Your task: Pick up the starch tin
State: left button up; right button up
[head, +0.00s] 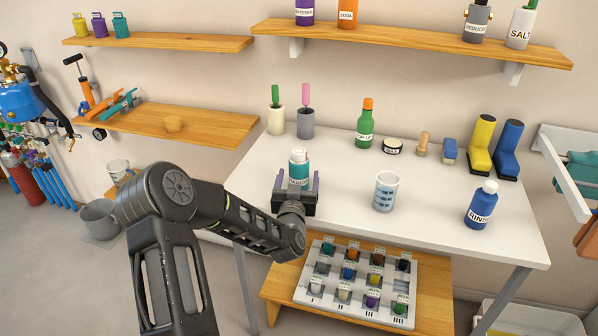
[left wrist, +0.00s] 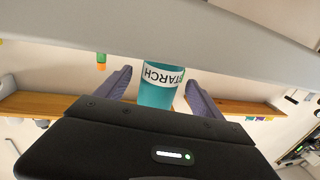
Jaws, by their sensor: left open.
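The starch tin (head: 299,168) is a teal cylinder with a white label band and a pale top. It stands upright near the left part of the white table. In the left wrist view the tin (left wrist: 158,84) shows its STARCH label upside down. My left gripper (head: 298,187) is open, with one finger on each side of the tin. In the left wrist view the left gripper (left wrist: 160,88) shows gaps between both fingers and the tin. The tin's lower part is hidden by the gripper in the head view. My right gripper is not in view.
A rack of small labelled jars (head: 345,290) sits on a lower wooden shelf in front. The tabletop around the tin is clear.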

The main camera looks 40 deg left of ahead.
aim_at(299, 150)
pick_arm(q)
jog(key=x, duration=0.2)
jog(key=shift+w+a, duration=0.2)
jog(key=shift+w, duration=0.1)
dwell(0.3)
jog(key=c, duration=1.6)
jog(key=shift+r, duration=0.15)
jog(key=shift+r+b, duration=0.45)
jog(key=shift+r, duration=4.4)
